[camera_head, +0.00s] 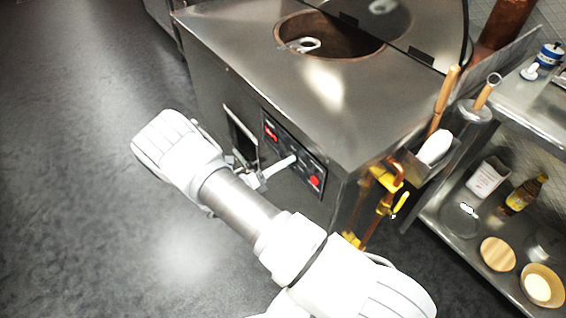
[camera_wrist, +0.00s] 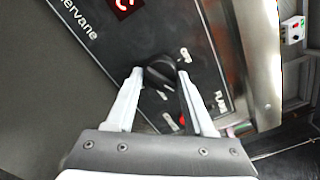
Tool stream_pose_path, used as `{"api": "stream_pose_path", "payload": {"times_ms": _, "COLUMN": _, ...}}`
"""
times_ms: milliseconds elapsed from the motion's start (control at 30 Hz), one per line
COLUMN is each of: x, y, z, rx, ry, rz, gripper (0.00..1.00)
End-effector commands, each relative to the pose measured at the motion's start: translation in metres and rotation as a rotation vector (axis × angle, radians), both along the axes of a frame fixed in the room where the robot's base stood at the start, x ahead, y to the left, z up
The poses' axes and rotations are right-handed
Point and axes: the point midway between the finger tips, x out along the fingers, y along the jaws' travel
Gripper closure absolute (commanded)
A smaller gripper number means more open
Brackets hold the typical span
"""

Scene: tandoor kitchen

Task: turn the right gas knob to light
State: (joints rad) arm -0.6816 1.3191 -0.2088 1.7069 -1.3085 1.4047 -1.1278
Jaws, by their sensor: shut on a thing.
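The control panel (camera_head: 309,165) is dark and set in the front of the steel tandoor counter. In the wrist view, a black round knob (camera_wrist: 160,70) sits on the panel (camera_wrist: 205,75), beside the small label "OFF". My gripper (camera_wrist: 158,76) has one finger on each side of the knob and is shut on it. Small red and white marks lie below the knob, partly hidden by the fingers. In the head view my gripper (camera_head: 292,159) reaches the panel from the left, and I cannot make out the knob there. No flame shows.
A red-lit display (camera_head: 270,132) and a red part (camera_head: 314,181) are on the panel. Yellow gas pipes (camera_head: 384,185) stand at the counter's right corner. Steel shelves (camera_head: 468,222) with a bottle and bowls are at right. The floor at left is clear.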

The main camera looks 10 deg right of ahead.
Motion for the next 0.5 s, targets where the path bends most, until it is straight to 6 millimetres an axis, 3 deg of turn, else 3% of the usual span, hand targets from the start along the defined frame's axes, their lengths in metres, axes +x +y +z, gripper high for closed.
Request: {"api": "stream_pose_path", "payload": {"times_ms": 500, "x": -0.0012, "y": 0.0002, "z": -0.0006, "rx": -0.033, "ry": 0.083, "rz": -0.002, "gripper": 1.0}}
